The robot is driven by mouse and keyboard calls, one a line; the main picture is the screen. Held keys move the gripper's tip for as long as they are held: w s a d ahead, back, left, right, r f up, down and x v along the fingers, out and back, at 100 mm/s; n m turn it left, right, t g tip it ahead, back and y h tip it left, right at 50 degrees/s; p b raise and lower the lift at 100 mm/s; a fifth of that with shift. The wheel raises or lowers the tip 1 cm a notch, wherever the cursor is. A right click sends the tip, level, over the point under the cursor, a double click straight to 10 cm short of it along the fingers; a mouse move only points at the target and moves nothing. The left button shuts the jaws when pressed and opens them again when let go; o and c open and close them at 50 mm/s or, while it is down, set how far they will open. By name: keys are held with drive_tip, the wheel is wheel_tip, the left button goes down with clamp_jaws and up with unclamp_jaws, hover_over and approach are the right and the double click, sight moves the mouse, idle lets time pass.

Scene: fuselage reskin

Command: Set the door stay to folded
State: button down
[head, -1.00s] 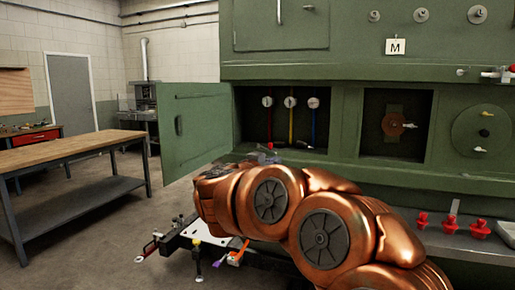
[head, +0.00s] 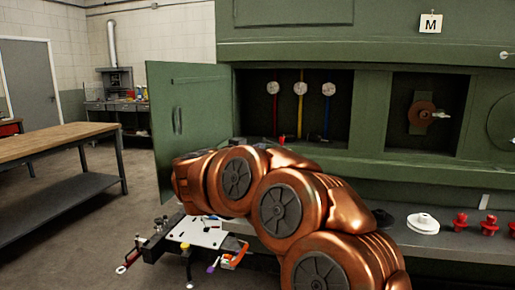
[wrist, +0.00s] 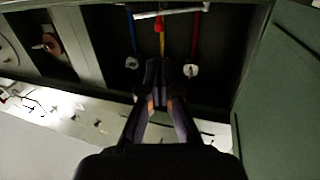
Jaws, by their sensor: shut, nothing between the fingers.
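The green hinged door (head: 190,110) stands open at the left of the recessed bay (head: 310,105) in the green panel. It shows at the right in the wrist view (wrist: 282,95), which looks turned over. A pale bar (wrist: 172,12) lies across the bay at the top of the wrist view; I cannot tell whether it is the door stay. A small red piece (wrist: 159,24) is beside it. My gripper (wrist: 160,98) is shut and empty in front of the bay, apart from the bar. In the head view my arm hides it.
Gauges (head: 299,88) on coloured lines are in the bay. A cart with a white top (head: 198,232) and tools stands below. A white disc (head: 423,223) and red fittings (head: 461,221) sit on the right ledge. A workbench (head: 50,140) is at left, with clear floor between.

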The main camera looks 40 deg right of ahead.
drive_tip(key=x, duration=1.1)
drive_tip(key=shift+d, duration=0.4)
drive_tip(key=shift+w, duration=0.1)
